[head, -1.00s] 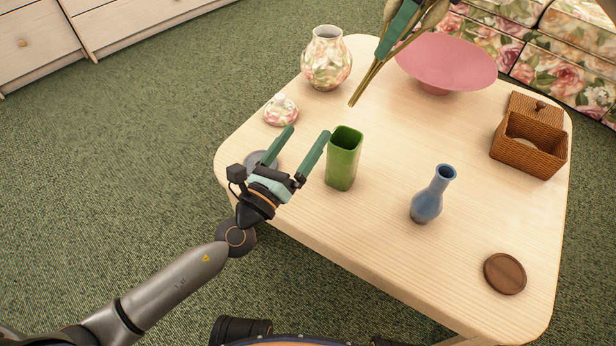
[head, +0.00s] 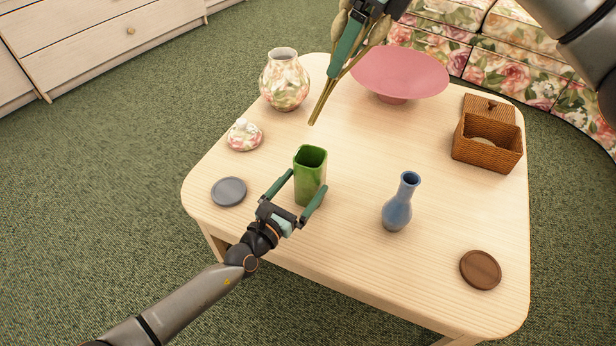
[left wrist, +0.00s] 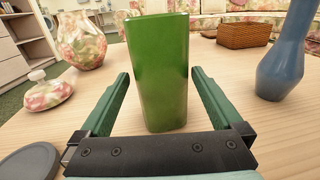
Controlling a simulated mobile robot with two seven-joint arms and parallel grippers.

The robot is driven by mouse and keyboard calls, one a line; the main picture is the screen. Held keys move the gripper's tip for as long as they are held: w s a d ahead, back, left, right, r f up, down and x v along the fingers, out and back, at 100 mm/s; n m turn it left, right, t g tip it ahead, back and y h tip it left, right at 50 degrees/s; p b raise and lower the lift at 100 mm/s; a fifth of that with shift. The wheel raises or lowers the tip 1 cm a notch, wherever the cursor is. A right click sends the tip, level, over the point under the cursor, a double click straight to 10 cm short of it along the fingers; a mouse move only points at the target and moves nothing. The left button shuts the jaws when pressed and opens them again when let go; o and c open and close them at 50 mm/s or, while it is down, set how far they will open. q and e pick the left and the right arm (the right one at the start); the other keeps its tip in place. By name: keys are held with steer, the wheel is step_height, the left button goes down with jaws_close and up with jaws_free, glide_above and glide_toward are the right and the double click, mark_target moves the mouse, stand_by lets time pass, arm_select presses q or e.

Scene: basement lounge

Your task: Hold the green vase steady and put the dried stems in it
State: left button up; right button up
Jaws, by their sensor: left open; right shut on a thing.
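The green vase (head: 310,180) stands upright on the table, its square mouth open and empty as far as I can see. It also fills the middle of the left wrist view (left wrist: 160,75). My left gripper (head: 300,192) is open, with one finger on either side of the vase's lower part; I see gaps between fingers and vase in the left wrist view. My right gripper (head: 346,48) is shut on the dried stems (head: 322,102), which hang tilted, lower ends down to the left, above the table behind the vase. The seed heads are partly hidden by the gripper.
A blue vase (head: 397,208) stands right of the green one. A floral jar (head: 285,82), its lid (head: 244,135), a grey disc (head: 229,191), a pink bowl (head: 400,75), a wicker box (head: 487,147) and a brown coaster (head: 480,269) surround it. The table's front middle is clear.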

mark_target(302, 186)
arm_select(q)
steer(key=shift+x, duration=1.55)
steer(key=shift+c, duration=0.2)
steer(key=c, duration=1.4)
arm_select(e)
steer(key=shift+m+g+h, duration=0.5)
steer(key=shift+m+h, duration=0.2)
steer(key=shift+m, duration=0.1)
steer(key=w+a+f, duration=0.1)
steer(key=f, duration=0.1)
steer(key=a+f, duration=0.1)
steer(key=w+a+f, duration=0.1)
steer(key=f, duration=0.1)
steer(key=shift+w+a+f, duration=0.15)
steer(key=shift+w+f, duration=0.15)
steer(key=shift+w, duration=0.05)
steer(key=shift+m+g+h, duration=0.4)
steer(key=shift+m+h, duration=0.2)
steer(key=shift+h, duration=0.2)
steer(key=f, duration=0.1)
steer(key=a+f, duration=0.1)
steer(key=f, duration=0.1)
steer(key=a+f, duration=0.1)
steer(key=f, duration=0.1)
steer(key=shift+w, duration=0.15)
steer(key=shift+f, duration=0.35)
step_height(302, 186, down, 10)
steer(key=shift+f, duration=0.1)
